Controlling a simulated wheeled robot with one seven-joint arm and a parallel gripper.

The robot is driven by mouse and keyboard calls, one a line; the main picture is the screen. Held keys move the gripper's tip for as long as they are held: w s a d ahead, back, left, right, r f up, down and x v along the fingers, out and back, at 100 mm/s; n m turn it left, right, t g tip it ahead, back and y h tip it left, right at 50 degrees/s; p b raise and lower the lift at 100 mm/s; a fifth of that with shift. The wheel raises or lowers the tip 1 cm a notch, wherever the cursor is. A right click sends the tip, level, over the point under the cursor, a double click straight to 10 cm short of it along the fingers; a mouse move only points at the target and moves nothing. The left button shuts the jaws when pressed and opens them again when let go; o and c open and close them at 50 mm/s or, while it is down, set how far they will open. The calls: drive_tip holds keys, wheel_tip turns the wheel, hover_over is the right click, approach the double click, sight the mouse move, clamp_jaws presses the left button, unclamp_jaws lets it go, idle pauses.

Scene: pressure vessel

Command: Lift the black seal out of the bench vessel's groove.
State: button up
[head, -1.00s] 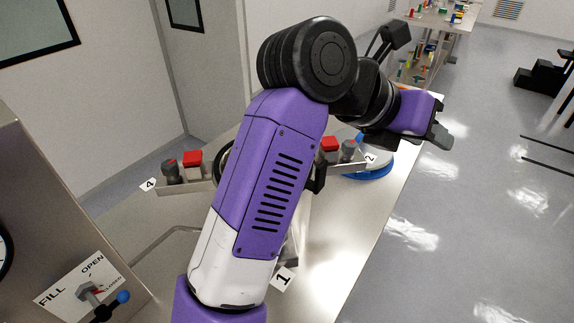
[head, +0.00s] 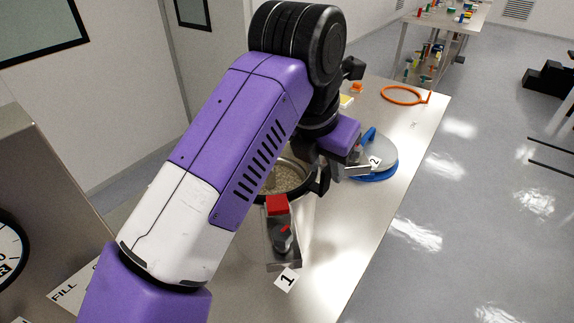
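The bench vessel (head: 287,181) stands open on the bench, partly behind my arm, with a pale grainy inside showing. A dark band (head: 292,198) runs along its near rim; I cannot tell whether this is the black seal or the rim itself. My gripper (head: 347,172) is beside the vessel's right side, between it and the blue-edged disc marked 2. The fingers are small and partly covered by the wrist, so I cannot tell whether they are open or whether they touch anything.
The blue-edged disc (head: 382,168) lies right of the vessel. An orange ring (head: 402,95) lies farther back on the bench (head: 345,225). A bracket with a red block (head: 277,205) and a dark knob (head: 283,240) projects toward me, near label 1 (head: 287,280).

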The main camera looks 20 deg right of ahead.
drive_tip(key=shift+x, duration=1.1)
clamp_jaws()
